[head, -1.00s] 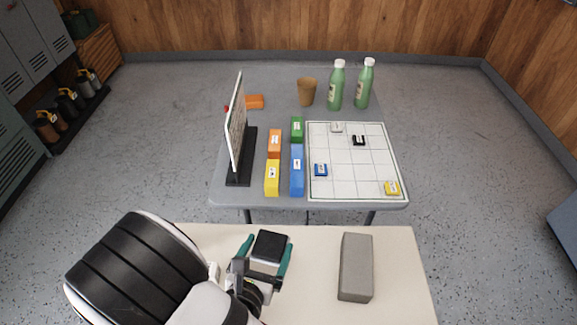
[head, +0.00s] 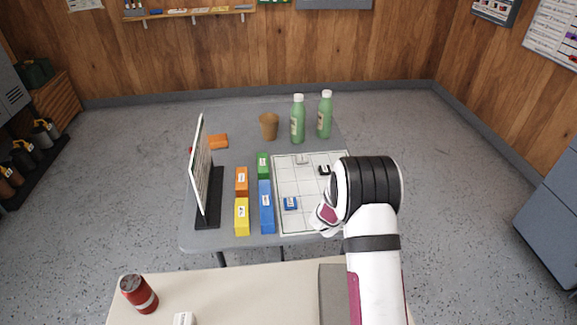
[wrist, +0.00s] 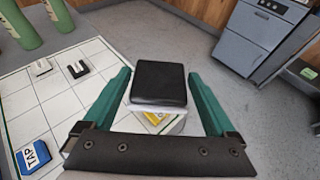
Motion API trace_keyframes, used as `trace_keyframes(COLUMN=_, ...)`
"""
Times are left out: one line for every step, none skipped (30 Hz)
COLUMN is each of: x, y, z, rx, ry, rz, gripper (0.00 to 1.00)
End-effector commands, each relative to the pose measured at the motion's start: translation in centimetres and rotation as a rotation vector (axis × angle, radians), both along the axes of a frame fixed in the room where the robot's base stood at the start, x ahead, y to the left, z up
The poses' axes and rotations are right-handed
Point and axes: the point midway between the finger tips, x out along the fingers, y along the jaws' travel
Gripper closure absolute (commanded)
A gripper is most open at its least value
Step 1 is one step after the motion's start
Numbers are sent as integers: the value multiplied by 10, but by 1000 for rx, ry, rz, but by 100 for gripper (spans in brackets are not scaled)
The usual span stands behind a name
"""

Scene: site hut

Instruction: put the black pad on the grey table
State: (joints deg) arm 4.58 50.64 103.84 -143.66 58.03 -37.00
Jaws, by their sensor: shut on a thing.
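The black pad (wrist: 158,85) has a black top and a pale base. My gripper (wrist: 158,76) is shut on it, with one green finger on each side in the wrist view. The pad is over the right edge of the white grid board, and part of a yellow block (wrist: 155,118) shows below it. The grey table (head: 237,122) carries the board (head: 283,171) and stands in the middle of the head view. In the head view my arm hides the fingers and the pad. I cannot tell how high the pad is above the board.
On the table stand two green bottles (head: 298,120), a brown cup (head: 269,127), an upright panel (head: 199,165), and several coloured blocks (head: 241,216). A blue block (head: 290,204) lies on the board. A red can (head: 139,294) stands on the nearer cream table (head: 230,290).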

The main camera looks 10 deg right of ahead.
Motion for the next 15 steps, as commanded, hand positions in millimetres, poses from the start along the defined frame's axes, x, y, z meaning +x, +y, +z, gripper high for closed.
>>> trace_keyframes(x=9, y=12, z=-10, rx=1, ry=1, rz=5, gripper=68)
trace_keyframes(x=16, y=20, z=-16, rx=1, ry=2, rz=6, gripper=68)
trace_keyframes(x=24, y=31, z=-24, rx=2, ry=1, rz=6, gripper=68)
trace_keyframes(x=31, y=38, z=-30, rx=2, ry=1, rz=5, gripper=68)
trace_keyframes(x=36, y=46, z=-36, rx=1, ry=1, rz=5, gripper=68)
trace_keyframes(x=44, y=54, z=-42, rx=2, ry=-1, rz=5, gripper=68)
trace_keyframes(x=49, y=60, z=-47, rx=1, ry=0, rz=5, gripper=68)
trace_keyframes(x=53, y=65, z=-51, rx=2, ry=0, rz=4, gripper=68)
trace_keyframes(x=57, y=71, z=-56, rx=2, ry=1, rz=3, gripper=68)
trace_keyframes(x=61, y=74, z=-58, rx=2, ry=0, rz=3, gripper=68)
trace_keyframes(x=63, y=76, z=-60, rx=1, ry=0, rz=2, gripper=68)
trace_keyframes(x=64, y=78, z=-63, rx=2, ry=1, rz=2, gripper=68)
trace_keyframes(x=65, y=80, z=-68, rx=1, ry=2, rz=2, gripper=68)
trace_keyframes(x=65, y=80, z=-74, rx=1, ry=3, rz=2, gripper=68)
trace_keyframes(x=65, y=80, z=-84, rx=1, ry=5, rz=1, gripper=68)
